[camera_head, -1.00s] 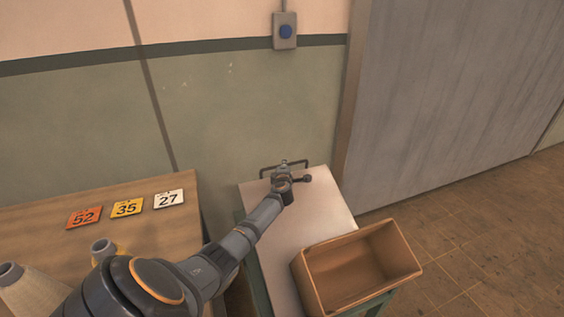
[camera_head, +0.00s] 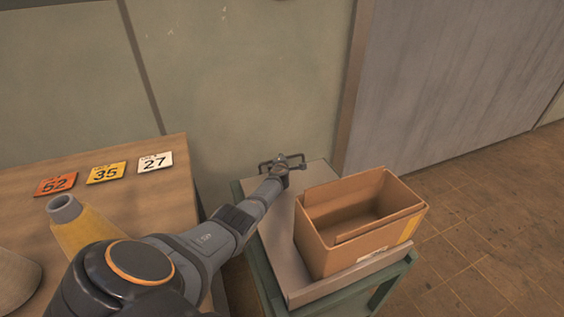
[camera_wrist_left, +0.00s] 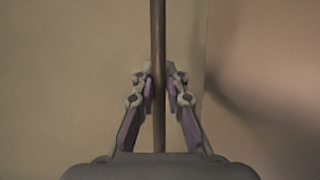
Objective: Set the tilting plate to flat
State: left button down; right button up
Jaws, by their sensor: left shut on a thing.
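The tilting plate (camera_head: 279,232) is a pale grey board on a green stand, with an open cardboard box (camera_head: 371,252) at its near right. It looks close to level with the stand, but I cannot tell whether it is exactly flat. A dark bar handle (camera_head: 265,165) is at its far end by the wall. My left gripper (camera_head: 281,168) is at this handle, its fingers partly hidden by my wrist. In the left wrist view the fingers (camera_wrist_left: 159,82) are shut on a thin dark rod (camera_wrist_left: 158,35), the handle's bar. My right gripper is not in view.
A wooden table (camera_head: 130,210) stands at left with number cards 52 (camera_head: 56,185), 35 (camera_head: 106,173) and 27 (camera_head: 155,162), and a yellow cone with a grey top (camera_head: 64,207). A wall stands close behind the handle. The floor at right is clear.

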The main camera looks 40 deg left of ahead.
pick_arm(q)
jog(key=shift+s+d+f, duration=0.15)
jog(key=shift+s+f, duration=0.1)
jog(key=shift+f, duration=0.45)
jog(key=c, duration=1.5)
grip_release()
jog(key=shift+o, duration=0.7)
jog(key=shift+w+r, duration=0.1)
jog(key=shift+r, duration=0.1)
